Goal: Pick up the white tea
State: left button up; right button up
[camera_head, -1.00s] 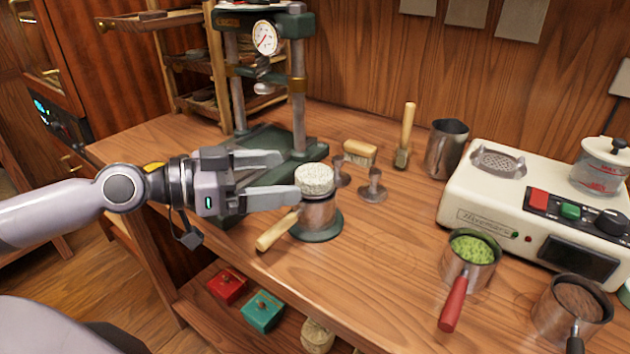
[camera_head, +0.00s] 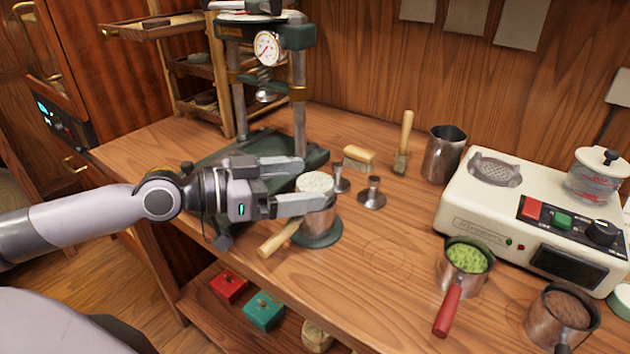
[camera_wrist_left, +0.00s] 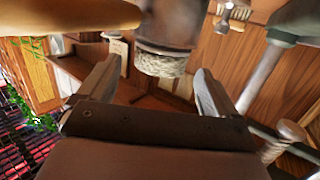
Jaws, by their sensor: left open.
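The white tea (camera_head: 315,181) is a pale, speckled round mass at the top of a metal cup (camera_head: 319,221) with a wooden handle, on a dark green round base. In the left wrist view the white tea (camera_wrist_left: 160,63) shows upside down, between and just beyond the fingertips. My left gripper (camera_head: 317,184) is open and level, reaching in from the left. Its near finger passes in front of the cup's upper part, and its far finger lies behind the tea. I cannot tell whether either finger touches. My right gripper is not in view.
A press (camera_head: 299,120) stands behind the gripper. A cream machine (camera_head: 480,215) and a pan of green tea (camera_head: 467,256) are at right. The table front centre is clear.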

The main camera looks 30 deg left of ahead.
pick_arm(q)
jog(key=shift+p+x, duration=0.4)
jog(key=shift+x, duration=0.4)
jog(key=c, duration=1.1)
jog(key=shift+r, duration=0.15)
